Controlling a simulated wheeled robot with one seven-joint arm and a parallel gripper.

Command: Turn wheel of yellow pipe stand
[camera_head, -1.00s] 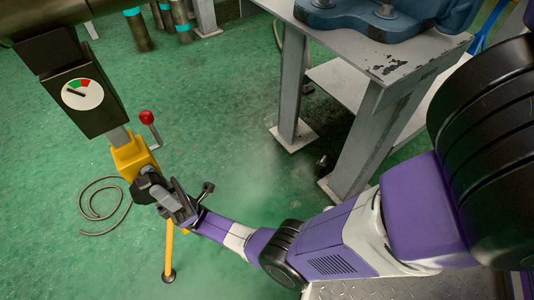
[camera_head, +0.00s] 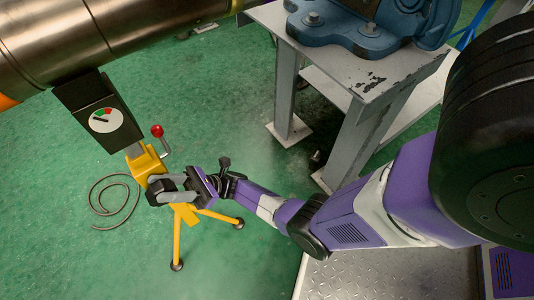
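The yellow pipe stand (camera_head: 148,163) is at the left in the head view, with splayed yellow legs on the floor and a black gauge box (camera_head: 98,112) above. A lever with a red ball (camera_head: 157,131) rises from its right side. My gripper (camera_head: 172,190) is at the stand, just below the yellow body, with its grey fingers beside a dark part (camera_head: 158,190) that may be the wheel. Whether the fingers are shut on that part or only around it cannot be told. The wheel's full outline is hidden by my gripper.
A large metal pipe (camera_head: 60,45) crosses the top left above the stand. A grey worn table (camera_head: 360,75) with a blue vise (camera_head: 345,35) stands right of centre, close to my arm. A hose (camera_head: 100,205) lies on the green floor at the left.

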